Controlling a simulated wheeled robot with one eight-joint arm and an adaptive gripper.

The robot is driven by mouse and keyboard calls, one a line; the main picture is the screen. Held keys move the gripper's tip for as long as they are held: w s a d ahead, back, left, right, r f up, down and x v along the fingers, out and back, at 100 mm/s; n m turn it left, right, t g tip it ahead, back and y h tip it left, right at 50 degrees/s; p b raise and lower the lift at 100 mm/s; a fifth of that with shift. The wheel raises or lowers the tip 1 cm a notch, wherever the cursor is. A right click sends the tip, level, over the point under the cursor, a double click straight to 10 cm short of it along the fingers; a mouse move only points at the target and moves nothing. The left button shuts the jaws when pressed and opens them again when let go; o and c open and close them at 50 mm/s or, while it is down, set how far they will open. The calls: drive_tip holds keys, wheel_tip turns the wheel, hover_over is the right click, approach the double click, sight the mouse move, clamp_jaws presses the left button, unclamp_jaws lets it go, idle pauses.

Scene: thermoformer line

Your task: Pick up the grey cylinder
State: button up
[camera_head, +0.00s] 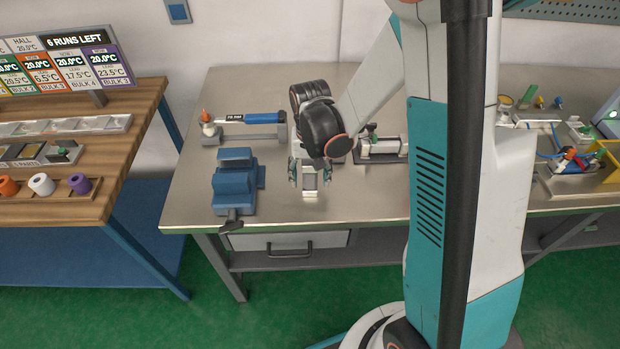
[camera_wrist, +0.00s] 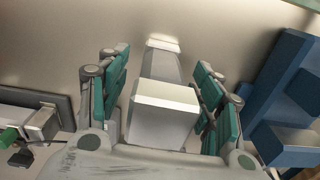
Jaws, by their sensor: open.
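My gripper (camera_head: 310,178) is low over the metal table, its fingers spread apart. In the wrist view its green-padded fingers (camera_wrist: 165,90) stand either side of a pale grey piece (camera_wrist: 166,97). That piece looks flat-sided and blocky there, and its pale top also shows in the head view (camera_head: 310,181). I cannot tell whether it is the grey cylinder; no clearly round grey cylinder shows. A narrow gap seems to separate the piece from the fingers. My wrist hides part of the table behind.
A blue vise (camera_head: 236,182) stands left of my gripper, also at the right of the wrist view (camera_wrist: 295,95). A blue-handled tool on a stand (camera_head: 250,122) is behind it. A clamp fixture (camera_head: 380,148) stands to the right. Bare table (camera_head: 350,203) lies in front.

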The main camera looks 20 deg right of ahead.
clamp_jaws()
idle(0.3)
